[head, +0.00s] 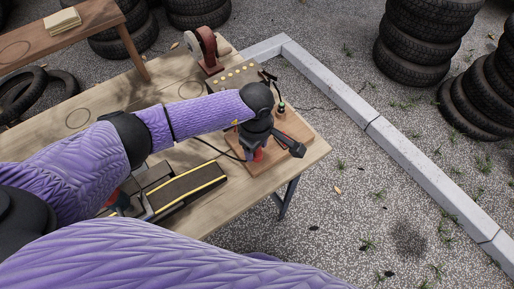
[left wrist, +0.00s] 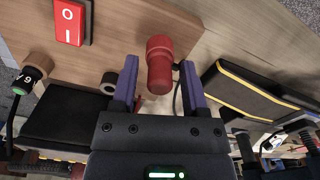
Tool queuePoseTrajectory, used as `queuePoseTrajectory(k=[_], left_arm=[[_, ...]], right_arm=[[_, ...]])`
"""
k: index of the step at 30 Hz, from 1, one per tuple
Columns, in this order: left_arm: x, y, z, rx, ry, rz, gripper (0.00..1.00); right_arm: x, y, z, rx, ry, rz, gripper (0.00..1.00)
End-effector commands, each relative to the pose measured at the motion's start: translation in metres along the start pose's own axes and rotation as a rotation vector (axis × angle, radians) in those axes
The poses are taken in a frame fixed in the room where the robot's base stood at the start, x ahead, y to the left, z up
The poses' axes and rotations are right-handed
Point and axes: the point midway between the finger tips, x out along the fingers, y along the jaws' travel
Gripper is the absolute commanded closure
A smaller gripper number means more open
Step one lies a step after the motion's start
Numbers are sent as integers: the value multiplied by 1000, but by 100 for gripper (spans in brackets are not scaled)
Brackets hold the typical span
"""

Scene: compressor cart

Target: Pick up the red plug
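The red plug (left wrist: 159,64) shows in the left wrist view as a red cylinder with a wider rounded end. My left gripper (left wrist: 160,82) is open. Its two purple fingers stand on either side of the plug, with a gap on both sides. In the head view my left gripper (head: 268,142) is over the wooden board (head: 289,151) at the table's right end and hides most of what lies under it. A bit of red (head: 257,155) shows just beneath it, probably the plug. I cannot make out my right gripper.
A red rocker switch (left wrist: 70,22), a black connector with a green ring (left wrist: 28,76) and a dark round part (left wrist: 109,82) are near the plug. A black, yellow-edged box (head: 187,186) lies on the table (head: 240,205). A red-and-wood wheel stand (head: 205,48) stands behind.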

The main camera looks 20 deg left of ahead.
Motion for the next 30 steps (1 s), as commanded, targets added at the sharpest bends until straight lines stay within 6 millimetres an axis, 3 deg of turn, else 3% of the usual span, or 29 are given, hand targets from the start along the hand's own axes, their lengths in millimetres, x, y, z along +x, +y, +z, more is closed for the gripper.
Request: queuePoseTrajectory(k=[1,6,8,17,30], left_arm=[[0,0,0,0,0,0,55],[0,0,0,0,0,0,91],[0,0,0,0,0,0,100],[-2,0,0,0,0,1,100],[-100,0,-1,25,0,5,100]], right_arm=[[0,0,0,0,0,0,37],[0,1,0,0,1,1,37],[0,1,0,0,1,1,37],[-1,1,0,1,1,2,37],[-26,3,-4,2,6,7,37]])
